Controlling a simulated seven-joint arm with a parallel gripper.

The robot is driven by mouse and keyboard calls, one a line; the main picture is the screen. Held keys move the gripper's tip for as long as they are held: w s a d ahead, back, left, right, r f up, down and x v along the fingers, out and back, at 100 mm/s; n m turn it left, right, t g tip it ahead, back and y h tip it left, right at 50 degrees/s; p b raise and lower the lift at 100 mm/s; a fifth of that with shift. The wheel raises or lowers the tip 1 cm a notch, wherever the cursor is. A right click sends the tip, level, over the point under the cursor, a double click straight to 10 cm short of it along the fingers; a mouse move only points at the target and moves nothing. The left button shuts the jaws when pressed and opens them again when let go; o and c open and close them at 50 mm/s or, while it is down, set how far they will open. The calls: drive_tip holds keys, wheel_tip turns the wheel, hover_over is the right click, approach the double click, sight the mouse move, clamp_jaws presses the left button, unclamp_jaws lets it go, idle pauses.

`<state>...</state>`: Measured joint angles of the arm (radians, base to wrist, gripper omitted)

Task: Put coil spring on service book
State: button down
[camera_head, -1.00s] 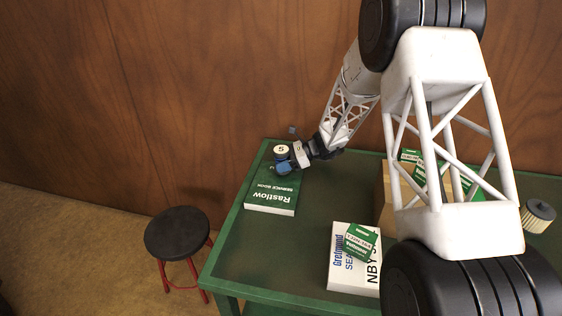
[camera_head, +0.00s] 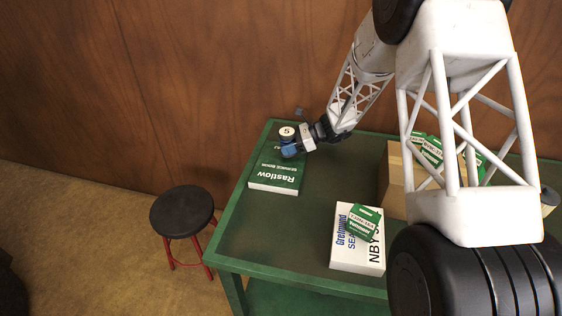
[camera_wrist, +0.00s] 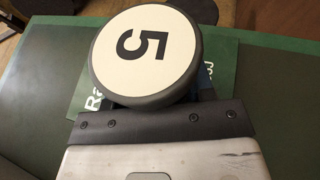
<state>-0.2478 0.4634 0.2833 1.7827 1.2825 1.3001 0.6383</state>
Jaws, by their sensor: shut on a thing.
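The green service book (camera_head: 275,172), marked Rastlow, lies at the table's far left corner; part of its cover shows in the wrist view (camera_wrist: 88,100). My gripper (camera_head: 291,150), with blue fingertips, is over the book's far part and shut. A round dark-rimmed piece with a white top marked 5 (camera_head: 287,132) is at the fingers and seems to be the held coil spring. In the wrist view the white disc (camera_wrist: 145,55) faces the camera and hides most of the fingers. Its coils are not visible. I cannot tell whether it touches the book.
A white box (camera_head: 350,254) with a small green box (camera_head: 364,222) on it stands near the front. A cardboard box (camera_head: 394,180) and green cartons stand at the right, partly behind my arm. A black stool (camera_head: 182,211) stands left of the green table (camera_head: 290,232).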

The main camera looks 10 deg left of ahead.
drive_tip(key=s+d+r, duration=0.1)
drive_tip(key=s+d, duration=0.1)
drive_tip(key=s, duration=0.6)
drive_tip(key=s+d+r+t, duration=0.1)
drive_tip(key=s+d+r, duration=0.1)
drive_tip(key=s, duration=0.7)
drive_tip(key=shift+s+d+r+m+y, duration=0.2)
drive_tip(key=shift+s+d+m+y, duration=0.15)
drive_tip(key=shift+d, duration=0.45)
drive_tip(key=shift+w, duration=0.15)
hover_over(280, 162)
drive_tip(key=shift+f, duration=0.75)
drive_tip(key=shift+f, duration=1.75)
drive_tip(key=shift+f, duration=0.1)
drive_tip(key=shift+c, duration=2.4)
unclamp_jaws()
drive_tip(key=shift+f, duration=0.1)
